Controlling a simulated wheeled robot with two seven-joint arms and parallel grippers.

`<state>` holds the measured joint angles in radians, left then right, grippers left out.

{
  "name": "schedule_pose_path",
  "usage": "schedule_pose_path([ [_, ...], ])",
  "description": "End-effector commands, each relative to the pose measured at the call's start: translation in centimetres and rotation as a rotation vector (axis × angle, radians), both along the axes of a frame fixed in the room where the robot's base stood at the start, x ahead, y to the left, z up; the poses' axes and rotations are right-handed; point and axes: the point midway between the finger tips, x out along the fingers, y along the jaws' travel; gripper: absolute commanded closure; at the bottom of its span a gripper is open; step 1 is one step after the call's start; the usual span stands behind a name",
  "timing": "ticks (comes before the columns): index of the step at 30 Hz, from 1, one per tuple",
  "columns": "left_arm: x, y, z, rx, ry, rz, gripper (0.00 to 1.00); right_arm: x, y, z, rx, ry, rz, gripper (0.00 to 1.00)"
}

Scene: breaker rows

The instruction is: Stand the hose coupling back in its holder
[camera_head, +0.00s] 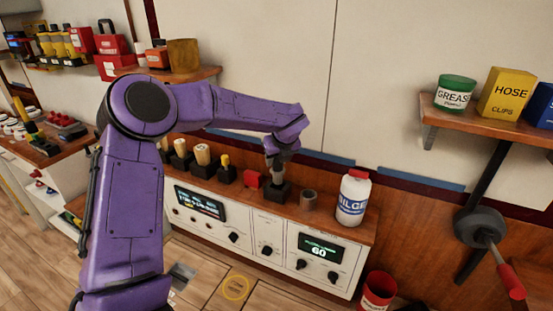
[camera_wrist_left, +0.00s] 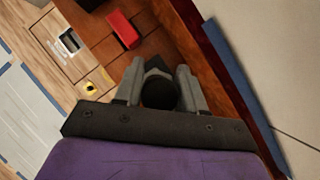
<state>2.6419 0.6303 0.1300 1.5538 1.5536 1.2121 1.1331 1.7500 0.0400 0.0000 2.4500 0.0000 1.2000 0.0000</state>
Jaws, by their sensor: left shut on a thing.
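My left gripper (camera_head: 276,168) points down over the shelf above the panel. Its fingers (camera_wrist_left: 160,88) are shut on a dark, round-topped piece, which I take to be the hose coupling (camera_wrist_left: 159,93). A black block-shaped holder (camera_head: 278,191) is right below the fingers; part of it shows behind the coupling in the left wrist view (camera_wrist_left: 155,65). The coupling looks about upright and in line with the holder. The fingers hide its lower end, so I cannot tell whether it is seated in the holder or just above it. My right gripper is in neither view.
A red block (camera_head: 252,179) stands just left of the holder, and a grey-brown cylinder (camera_head: 309,199) just right. A white bilge bottle (camera_head: 353,197) is farther right. Several black holders with pale or yellow pieces (camera_head: 202,157) stand left. The wall (camera_head: 290,85) is close behind.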

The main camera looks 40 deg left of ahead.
Motion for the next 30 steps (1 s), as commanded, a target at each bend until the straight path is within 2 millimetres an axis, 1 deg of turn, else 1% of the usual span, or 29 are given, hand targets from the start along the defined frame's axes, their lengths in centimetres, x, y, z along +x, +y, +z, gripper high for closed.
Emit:
schedule_pose_path([
  [30,0.0,0.0,-3.6,0.0,-0.001,-0.001,1.0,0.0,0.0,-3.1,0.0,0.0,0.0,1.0],
])
